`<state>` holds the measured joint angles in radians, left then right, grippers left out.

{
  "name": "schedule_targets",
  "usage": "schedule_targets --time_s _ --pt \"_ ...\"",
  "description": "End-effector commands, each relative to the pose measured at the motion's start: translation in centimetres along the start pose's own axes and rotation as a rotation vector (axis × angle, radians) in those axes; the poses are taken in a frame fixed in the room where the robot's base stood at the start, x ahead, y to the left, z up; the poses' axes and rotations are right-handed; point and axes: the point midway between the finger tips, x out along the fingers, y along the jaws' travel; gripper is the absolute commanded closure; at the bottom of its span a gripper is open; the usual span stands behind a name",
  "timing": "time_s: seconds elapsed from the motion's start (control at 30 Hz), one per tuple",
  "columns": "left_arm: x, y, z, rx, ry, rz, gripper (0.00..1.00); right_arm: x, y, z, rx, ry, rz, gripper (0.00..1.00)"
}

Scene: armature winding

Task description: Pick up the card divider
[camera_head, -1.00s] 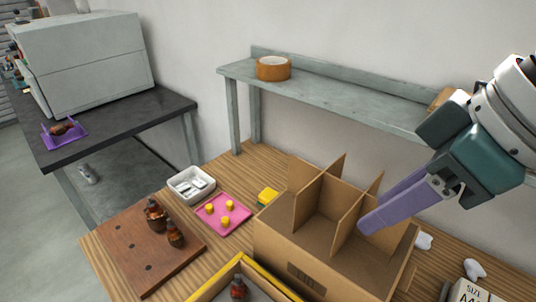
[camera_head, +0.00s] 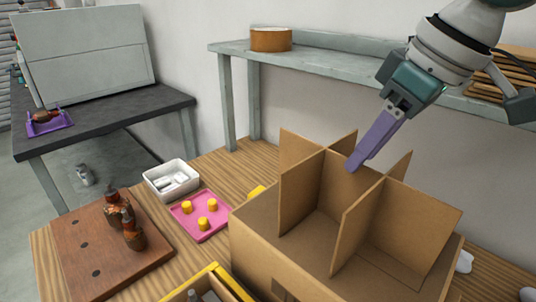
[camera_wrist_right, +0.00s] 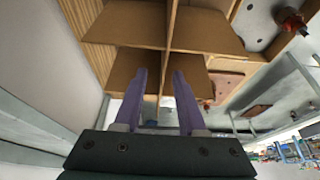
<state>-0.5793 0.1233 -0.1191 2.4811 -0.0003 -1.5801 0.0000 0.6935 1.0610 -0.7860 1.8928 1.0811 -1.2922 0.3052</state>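The card divider (camera_head: 302,178) is a set of crossed brown cardboard panels standing upright in an open cardboard box (camera_head: 262,252). Its panels rise above the box rim. In the right wrist view the divider (camera_wrist_right: 125,25) shows from above as crossing panels. My right gripper (camera_head: 352,167) has purple fingers pointing down at the divider's top, near the crossing at the back. In the right wrist view the fingers (camera_wrist_right: 168,75) are apart, with a panel edge lined up between them. Contact with the panel cannot be told. My left gripper is not in view.
A grey shelf (camera_head: 350,62) runs behind the box, with a brown roll (camera_head: 271,39) on it. Left of the box are a pink tray (camera_head: 201,224) with yellow pieces, a white bin (camera_head: 171,180) and a wooden board (camera_head: 98,250) holding armatures. A yellow-edged tray (camera_head: 208,284) is in front.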

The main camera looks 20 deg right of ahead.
Motion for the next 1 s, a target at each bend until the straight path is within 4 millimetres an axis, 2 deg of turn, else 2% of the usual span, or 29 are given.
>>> schedule_targets --time_s 0.1,0.23,0.53,0.87,1.0 --pt "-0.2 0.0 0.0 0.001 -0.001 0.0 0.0 2.0 -0.6 0.0 0.0 -0.002 -0.003 0.6" --pt "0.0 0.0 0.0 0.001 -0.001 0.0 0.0 3.7 -0.6 0.0 0.001 -0.001 -0.001 0.6" --pt "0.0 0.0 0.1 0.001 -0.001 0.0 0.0 4.2 -0.5 0.0 -0.001 0.0 0.0 0.61" --pt "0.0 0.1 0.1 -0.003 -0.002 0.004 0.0 4.1 -0.5 0.0 -0.001 0.0 0.0 0.98" --pt "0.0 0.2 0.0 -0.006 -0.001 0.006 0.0 4.1 -0.5 0.0 -0.001 0.0 0.0 1.0"
